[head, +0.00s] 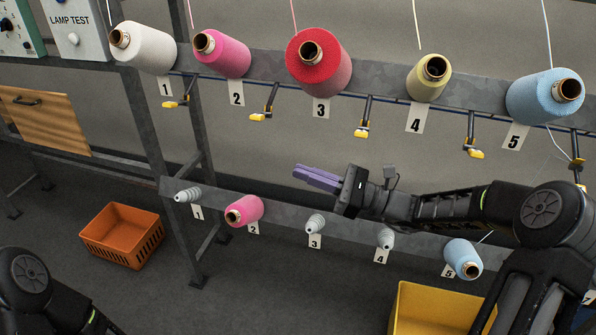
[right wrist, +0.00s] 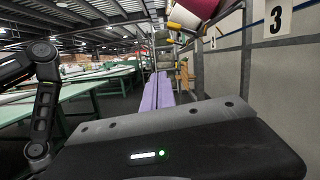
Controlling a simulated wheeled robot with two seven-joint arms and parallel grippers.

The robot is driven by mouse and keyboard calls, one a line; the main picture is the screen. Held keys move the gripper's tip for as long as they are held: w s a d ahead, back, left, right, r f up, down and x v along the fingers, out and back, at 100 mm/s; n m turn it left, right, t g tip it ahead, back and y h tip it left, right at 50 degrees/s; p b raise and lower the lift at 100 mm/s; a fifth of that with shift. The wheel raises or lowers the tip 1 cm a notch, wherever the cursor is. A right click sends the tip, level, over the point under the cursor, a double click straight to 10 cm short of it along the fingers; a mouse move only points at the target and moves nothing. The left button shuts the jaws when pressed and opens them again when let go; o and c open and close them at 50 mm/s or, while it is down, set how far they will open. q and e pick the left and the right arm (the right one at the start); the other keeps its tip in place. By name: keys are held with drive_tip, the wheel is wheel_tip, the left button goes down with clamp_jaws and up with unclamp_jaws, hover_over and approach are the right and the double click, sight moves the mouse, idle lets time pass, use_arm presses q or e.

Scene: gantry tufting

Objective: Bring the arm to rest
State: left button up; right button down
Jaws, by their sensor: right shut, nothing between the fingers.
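My right gripper (head: 318,179) reaches in from the right in the head view. Its purple fingers are shut with nothing between them, and they point left. It appears in front of the lower rail near label 3, below the upper row of yarn cones, and touches no cone that I can see. The purple fingers also show in the right wrist view (right wrist: 158,95), pointing away down the hall. Part of my left arm shows at the lower left of the head view, but its gripper is out of view.
The upper rail carries white (head: 149,48), pink (head: 222,53), red (head: 319,63), yellow (head: 429,78) and blue (head: 545,96) cones. The lower rail (head: 280,219) holds a pink cone (head: 244,210), a blue cone (head: 463,258) and bare holders. An orange crate (head: 122,235) and yellow bin (head: 432,310) stand below.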

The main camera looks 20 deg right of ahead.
idle(0.4)
drive_tip(key=s+a+f+n+g+h, duration=0.1)
drive_tip(key=s+f+n+g+h, duration=0.2)
drive_tip(key=f, duration=0.7)
drive_tip(key=s+f+n+g+h, duration=0.2)
drive_tip(key=s+f+h, duration=0.2)
drive_tip(key=f, duration=0.7)
drive_tip(key=s+a+f+n+g+h, duration=0.1)
drive_tip(key=s+f+n+g+h, duration=0.2)
drive_tip(key=f, duration=0.7)
drive_tip(key=s+a+f+n+h, duration=0.1)
drive_tip(key=s+f+n+h, duration=0.4)
drive_tip(key=s+f, duration=0.4)
drive_tip(key=s+a+f+n+g+y, duration=0.1)
drive_tip(key=s+a+f+n, duration=0.1)
drive_tip(key=s+a+n, duration=0.6)
drive_tip(key=shift+s+f+g, duration=0.35)
drive_tip(key=shift+s+g, duration=0.05)
drive_tip(key=shift+s, duration=0.8)
